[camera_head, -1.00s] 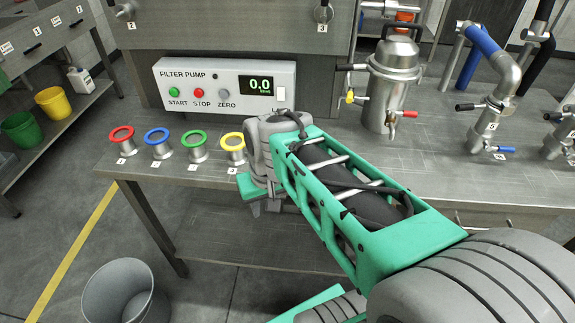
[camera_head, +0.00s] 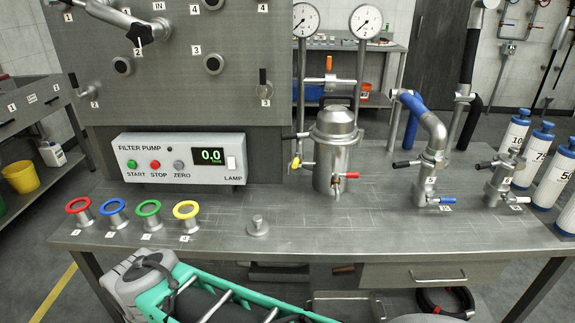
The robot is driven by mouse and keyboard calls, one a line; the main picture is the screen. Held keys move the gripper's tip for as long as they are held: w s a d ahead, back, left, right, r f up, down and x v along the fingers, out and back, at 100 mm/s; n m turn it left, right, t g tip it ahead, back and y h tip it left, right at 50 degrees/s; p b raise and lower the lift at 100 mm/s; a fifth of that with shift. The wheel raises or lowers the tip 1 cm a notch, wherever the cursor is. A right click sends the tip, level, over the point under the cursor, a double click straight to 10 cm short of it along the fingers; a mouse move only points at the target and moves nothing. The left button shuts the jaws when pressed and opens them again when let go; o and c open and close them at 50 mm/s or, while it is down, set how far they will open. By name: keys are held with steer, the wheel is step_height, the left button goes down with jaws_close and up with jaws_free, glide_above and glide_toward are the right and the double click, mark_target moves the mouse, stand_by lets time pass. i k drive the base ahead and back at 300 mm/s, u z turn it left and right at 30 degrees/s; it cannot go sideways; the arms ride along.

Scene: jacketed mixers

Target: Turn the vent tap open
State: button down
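No label in view names a vent tap, so I cannot tell which handle it is. A steel jacketed vessel (camera_head: 334,155) stands upright on the bench. It carries a red-handled tap (camera_head: 348,175) low on its right and a yellow-handled one (camera_head: 295,162) on its left. An orange handle (camera_head: 329,64) stands upright on the pipework above it. To the right, a pipe fitting (camera_head: 427,180) has a blue handle (camera_head: 441,201) and a black handle (camera_head: 405,163). My gripper is not in view; only part of my arm shows at the lower left, below the bench front.
A filter pump panel (camera_head: 179,159) reads 0.0. Red, blue, green and yellow rings (camera_head: 186,209) line the front left, beside a small metal knob (camera_head: 257,226). Two gauges (camera_head: 306,20) stand behind the vessel. Blue-capped bottles (camera_head: 551,174) stand at right. The front middle bench is mostly clear.

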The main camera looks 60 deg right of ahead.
mark_target(296, 163)
steer(key=k, duration=0.35)
steer(key=z, duration=0.75)
